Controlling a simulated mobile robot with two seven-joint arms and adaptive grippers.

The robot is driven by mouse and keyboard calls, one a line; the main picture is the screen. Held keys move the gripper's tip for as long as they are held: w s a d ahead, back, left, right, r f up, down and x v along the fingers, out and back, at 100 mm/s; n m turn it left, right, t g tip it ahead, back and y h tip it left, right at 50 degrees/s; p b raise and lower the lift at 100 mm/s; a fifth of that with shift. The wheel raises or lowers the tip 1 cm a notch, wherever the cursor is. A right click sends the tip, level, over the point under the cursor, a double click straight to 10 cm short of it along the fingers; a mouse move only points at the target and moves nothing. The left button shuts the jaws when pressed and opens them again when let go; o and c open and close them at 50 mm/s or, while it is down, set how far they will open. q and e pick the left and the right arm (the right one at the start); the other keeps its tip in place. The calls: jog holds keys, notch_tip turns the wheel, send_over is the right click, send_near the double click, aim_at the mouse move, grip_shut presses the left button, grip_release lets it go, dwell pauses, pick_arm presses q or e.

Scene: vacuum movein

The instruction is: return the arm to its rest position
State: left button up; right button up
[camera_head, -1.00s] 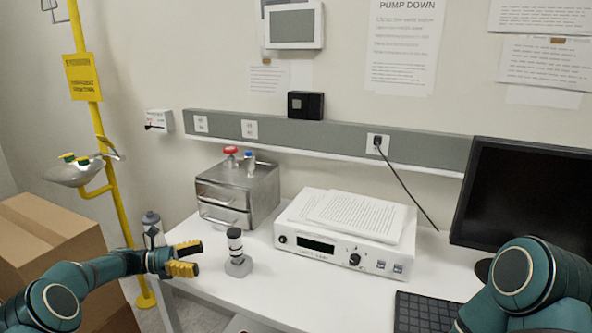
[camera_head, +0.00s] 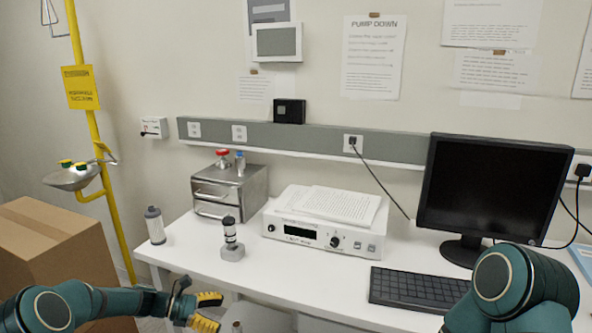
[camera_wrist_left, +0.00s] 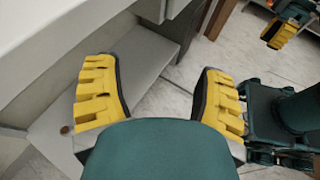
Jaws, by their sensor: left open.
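My left gripper (camera_head: 207,311) is at the bottom of the head view, in front of the white table (camera_head: 190,262) and below its top. Its yellow-padded fingers are wide apart in the left wrist view (camera_wrist_left: 160,92), with nothing between them. My left arm (camera_head: 70,306) stretches low along the bottom left. My right arm (camera_head: 505,285) shows at the bottom right of the head view, its gripper outside that view. Yellow fingers of my right gripper (camera_wrist_left: 278,31) show at the top right of the left wrist view, too small to judge.
On the table stand a grey cylinder (camera_head: 154,225), a small gauge on a base (camera_head: 231,240), a metal box (camera_head: 229,191), a white controller (camera_head: 322,238), a keyboard (camera_head: 418,288) and a monitor (camera_head: 490,190). A cardboard box (camera_head: 60,250) is at the left.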

pick_arm(q)
jog(key=s+d+f+m+g+y, duration=0.3)
jog(key=s+d+f+m+y, duration=0.4)
jog(key=s+f, duration=0.6)
jog(key=s+d+m+t+y, duration=0.2)
jog(key=s+d+m, duration=0.2)
jog(key=s+m, duration=0.6)
jog(key=s, duration=0.7)
jog(key=shift+f+m+y, duration=0.15)
jog(key=shift+m+y, duration=0.15)
jog(key=c, duration=0.4)
